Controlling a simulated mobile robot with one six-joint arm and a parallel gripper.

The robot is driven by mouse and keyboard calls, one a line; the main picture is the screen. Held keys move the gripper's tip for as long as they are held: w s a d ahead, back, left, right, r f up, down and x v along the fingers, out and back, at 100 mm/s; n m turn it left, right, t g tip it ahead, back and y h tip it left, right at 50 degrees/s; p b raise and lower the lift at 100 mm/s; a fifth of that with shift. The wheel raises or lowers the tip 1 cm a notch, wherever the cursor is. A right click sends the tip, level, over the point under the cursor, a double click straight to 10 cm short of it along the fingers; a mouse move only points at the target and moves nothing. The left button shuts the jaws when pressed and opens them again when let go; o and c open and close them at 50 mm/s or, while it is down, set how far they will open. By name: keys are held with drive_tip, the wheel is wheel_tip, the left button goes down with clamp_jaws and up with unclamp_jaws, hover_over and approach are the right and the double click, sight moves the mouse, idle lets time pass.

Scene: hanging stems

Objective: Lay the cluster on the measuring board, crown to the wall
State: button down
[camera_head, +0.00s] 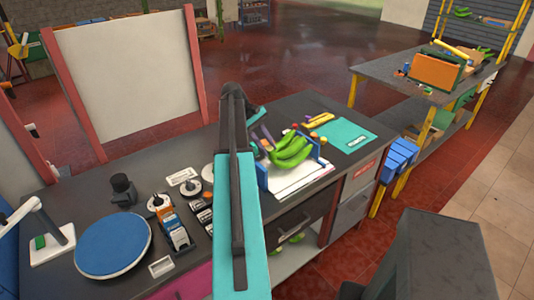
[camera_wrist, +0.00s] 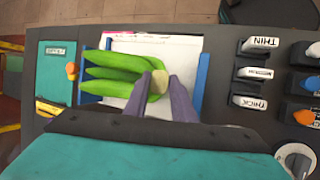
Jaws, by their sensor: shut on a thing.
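The green banana cluster (camera_wrist: 115,70) has several fingers and a pale beige crown (camera_wrist: 158,80). My gripper (camera_wrist: 160,84) is shut on the crown in the wrist view. The white measuring board (camera_wrist: 160,46) shows beneath, with a blue upright at its left and a blue wall (camera_wrist: 200,82) at its right. The crown points right, with a gap to that wall; the banana tips overlap the left upright. I cannot tell whether the cluster touches the board.
Blocks labelled THIN and THICK (camera_wrist: 248,102) stand right of the board in the wrist view. A teal mat (camera_head: 347,134) lies beyond the board in the head view. A blue round disc (camera_head: 113,245) and small devices occupy the counter's left part.

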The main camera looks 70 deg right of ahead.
drive_tip(key=shift+f+p, duration=0.9)
drive_tip(key=shift+f, duration=0.75)
drive_tip(key=c, duration=1.5)
unclamp_jaws()
drive_tip(key=shift+f, duration=0.1)
drive_tip(key=shift+w, duration=0.1)
drive_tip(key=shift+b+v, duration=2.2)
drive_tip(key=shift+v, duration=3.8)
drive_tip(key=shift+a, duration=0.1)
